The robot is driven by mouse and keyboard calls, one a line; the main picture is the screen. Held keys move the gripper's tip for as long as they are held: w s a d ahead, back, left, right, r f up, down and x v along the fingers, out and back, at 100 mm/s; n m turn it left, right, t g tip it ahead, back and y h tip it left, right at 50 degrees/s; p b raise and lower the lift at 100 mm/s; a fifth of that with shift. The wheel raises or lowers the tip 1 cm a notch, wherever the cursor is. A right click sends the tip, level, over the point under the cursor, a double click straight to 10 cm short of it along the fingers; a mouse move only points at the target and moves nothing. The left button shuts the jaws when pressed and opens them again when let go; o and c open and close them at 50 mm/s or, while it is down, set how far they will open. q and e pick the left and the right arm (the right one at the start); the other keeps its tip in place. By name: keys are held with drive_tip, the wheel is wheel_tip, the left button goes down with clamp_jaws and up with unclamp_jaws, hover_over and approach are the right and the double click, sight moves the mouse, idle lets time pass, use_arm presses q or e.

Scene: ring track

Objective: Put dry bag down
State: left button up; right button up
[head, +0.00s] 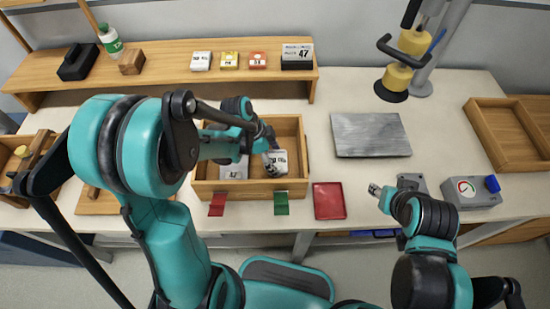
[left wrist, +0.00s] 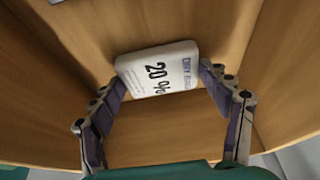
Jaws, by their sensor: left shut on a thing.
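My left gripper (head: 270,146) reaches down into a wooden box (head: 296,187) on the table. It is shut on a white dry bag (head: 276,163) in the right part of the box, over the green tab (head: 281,202). In the left wrist view the bag (left wrist: 158,70) shows "20 %" print, sits tilted between the two fingertips (left wrist: 170,85), and has bare wood around it. I cannot tell whether it touches the box floor. Another white bag (head: 234,170) lies in the left part. My right gripper (head: 376,190) hangs near the table's front edge; its fingers are too small to read.
A red tab (head: 217,204) hangs at the box's front left. A red tray (head: 329,201) and a grey plate (head: 371,135) lie to the right. A shelf (head: 170,68) behind holds small packs and a "47" calendar (head: 297,56). A grey device (head: 470,191) stands right.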

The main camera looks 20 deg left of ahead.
use_arm(q)
drive_tip(key=shift+f, duration=0.1)
drive_tip(key=o, duration=0.7)
drive_tip(key=shift+f, duration=0.15)
drive_tip(key=o, duration=0.4)
drive_tip(key=shift+r, duration=0.35)
drive_tip(key=p+v, duration=0.4)
drive_tip(key=v, duration=0.7)
drive_tip(key=s+r+n+t+y, duration=0.1)
drive_tip(key=s+r+n+t, duration=0.1)
drive_tip(key=n, duration=0.3)
drive_tip(key=s+r+n+t+y, duration=0.2)
drive_tip(key=s+r+n, duration=0.1)
drive_tip(key=s+n, duration=0.1)
drive_tip(key=s+a+r+n+t+y, duration=0.1)
drive_tip(key=s+r+n+t, duration=0.1)
drive_tip(key=n, duration=0.3)
drive_tip(key=shift+s+r+n, duration=0.3)
drive_tip(key=shift+s+n, duration=0.1)
drive_tip(key=shift+s, duration=0.3)
